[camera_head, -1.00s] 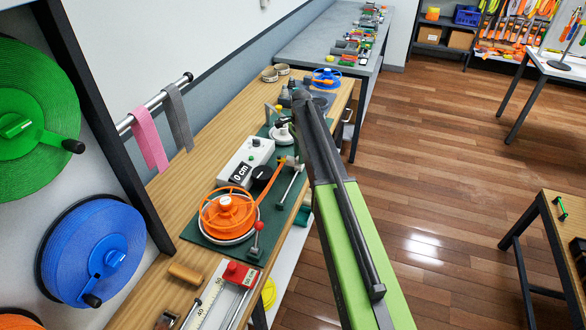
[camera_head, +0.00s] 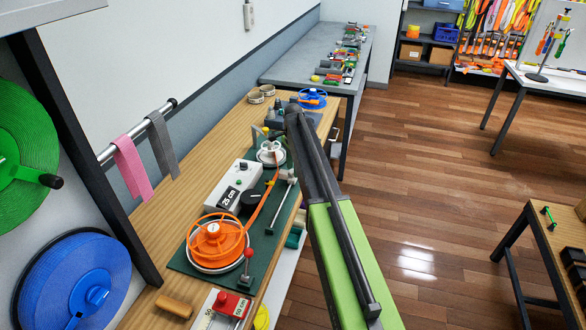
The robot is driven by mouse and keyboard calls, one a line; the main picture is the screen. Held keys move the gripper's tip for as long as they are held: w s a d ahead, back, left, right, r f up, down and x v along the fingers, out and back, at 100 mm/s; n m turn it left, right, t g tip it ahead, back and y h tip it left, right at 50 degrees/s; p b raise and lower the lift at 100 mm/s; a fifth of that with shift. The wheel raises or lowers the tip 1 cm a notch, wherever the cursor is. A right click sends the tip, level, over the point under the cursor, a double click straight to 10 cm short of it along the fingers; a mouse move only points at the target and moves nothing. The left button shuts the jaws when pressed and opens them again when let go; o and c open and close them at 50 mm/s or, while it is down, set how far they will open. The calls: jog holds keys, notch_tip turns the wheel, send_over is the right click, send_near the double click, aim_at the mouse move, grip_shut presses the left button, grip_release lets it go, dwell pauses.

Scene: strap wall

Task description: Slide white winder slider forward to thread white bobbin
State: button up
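The white bobbin (camera_head: 270,152) sits on the far part of the green base board (camera_head: 257,268), close to the end of my arm. An orange strap (camera_head: 262,205) runs from the orange bobbin (camera_head: 217,240) to beside the white bobbin. I cannot tell whether it enters the bobbin. A metal rail (camera_head: 282,205) stands along the board's right edge. The white winder slider is too small or hidden to pick out with certainty. My gripper (camera_head: 281,122) is at the far end of my arm, by the white bobbin; its fingers are not clear.
A white box (camera_head: 237,185) reading "25 cm" stands left of the strap. A red-knobbed post (camera_head: 248,268) stands near the front. A blue reel (camera_head: 312,98) lies farther along the wooden bench (camera_head: 190,225). Open floor lies to the right.

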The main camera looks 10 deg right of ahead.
jog(key=shift+s+a, duration=0.1)
notch_tip(320, 180, up, 18)
jog(key=p, duration=1.7)
jog(key=shift+f, duration=0.25)
